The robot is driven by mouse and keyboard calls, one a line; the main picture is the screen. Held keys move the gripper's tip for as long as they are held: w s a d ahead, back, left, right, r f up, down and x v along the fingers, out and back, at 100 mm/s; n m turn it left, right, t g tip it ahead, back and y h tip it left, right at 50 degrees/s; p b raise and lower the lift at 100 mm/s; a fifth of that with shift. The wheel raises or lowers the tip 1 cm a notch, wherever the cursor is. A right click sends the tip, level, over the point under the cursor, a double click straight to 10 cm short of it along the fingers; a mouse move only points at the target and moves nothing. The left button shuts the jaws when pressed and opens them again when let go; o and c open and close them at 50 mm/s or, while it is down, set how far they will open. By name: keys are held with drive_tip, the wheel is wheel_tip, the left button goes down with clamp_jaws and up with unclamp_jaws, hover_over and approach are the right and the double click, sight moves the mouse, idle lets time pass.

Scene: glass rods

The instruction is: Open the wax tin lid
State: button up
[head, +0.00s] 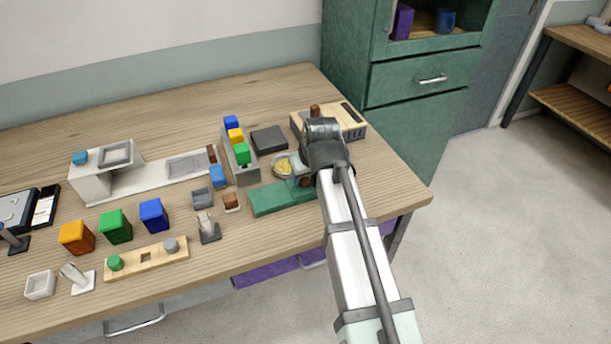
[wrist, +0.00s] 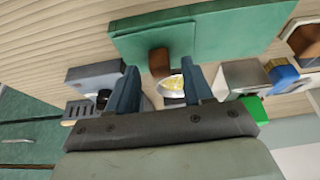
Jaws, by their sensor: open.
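A small round metal tin (head: 283,166) with yellow contents stands near the right end of the bench; its yellow inside also shows in the wrist view (wrist: 172,86). A flat green panel (head: 278,198) lies beside it, and its surface fills the top of the wrist view (wrist: 225,32). A brown tab (wrist: 159,62) stands at the panel's edge. I cannot tell whether the panel is the tin's lid. My gripper (head: 300,172) is open, with its two fingertips (wrist: 159,68) on either side of the brown tab, near the tin. The arm partly hides this spot in the head view.
A dark grey block (head: 268,138) and a beige slotted box (head: 345,121) stand behind. A grey rack (head: 240,165) with colored cubes is left of the tin. A green cabinet (head: 415,85) stands at the right. The back left of the bench is clear.

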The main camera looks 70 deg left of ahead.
drive_tip(key=shift+a+f, duration=0.25)
drive_tip(key=shift+f, duration=0.4)
drive_tip(key=shift+c, duration=0.5)
clamp_jaws()
